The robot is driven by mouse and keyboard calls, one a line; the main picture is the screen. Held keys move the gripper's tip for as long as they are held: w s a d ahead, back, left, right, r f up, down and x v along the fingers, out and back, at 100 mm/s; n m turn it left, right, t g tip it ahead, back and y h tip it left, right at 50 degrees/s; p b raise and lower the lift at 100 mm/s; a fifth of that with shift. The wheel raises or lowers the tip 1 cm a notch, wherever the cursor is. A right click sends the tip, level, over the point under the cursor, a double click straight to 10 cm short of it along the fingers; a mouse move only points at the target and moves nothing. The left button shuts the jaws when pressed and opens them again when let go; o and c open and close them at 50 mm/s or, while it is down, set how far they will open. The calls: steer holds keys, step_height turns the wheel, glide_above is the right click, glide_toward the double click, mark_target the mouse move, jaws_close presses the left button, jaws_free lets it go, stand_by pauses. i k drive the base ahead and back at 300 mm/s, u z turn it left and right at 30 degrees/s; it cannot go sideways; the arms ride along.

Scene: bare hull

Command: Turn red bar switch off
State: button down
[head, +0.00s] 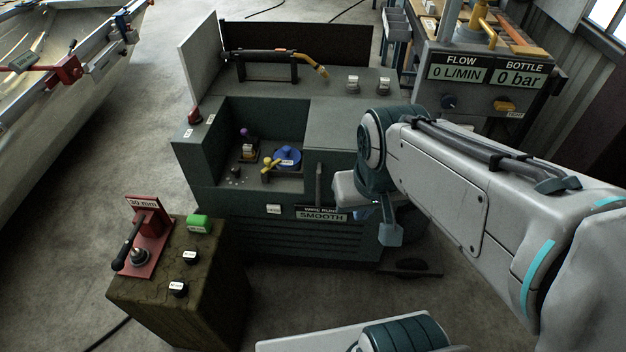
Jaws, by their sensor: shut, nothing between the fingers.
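No switch clearly labelled as the red bar switch can be made out. A red button-like knob (195,116) sits at the left end of the green-grey machine (345,120). A red bracket with a black-handled lever (131,244) stands on the near block, under a "30 mm" label. My gripper (389,236) is in front of the machine's right part, right of the "SMOOTH" sign (321,214), pointing down. It is shut and holds nothing. The arm partly hides it and the machine's right front, so any contact cannot be told.
The machine's recess holds a blue reel (287,157) and a yellow lever. A gauge panel (486,75) stands at the back right. A hull (60,100) lies at left, with clear floor between.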

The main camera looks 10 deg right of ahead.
mark_target(194, 116)
steer(key=k, duration=0.5)
steer(key=u, duration=1.75)
steer(key=i, duration=1.15)
steer(key=z, duration=1.9)
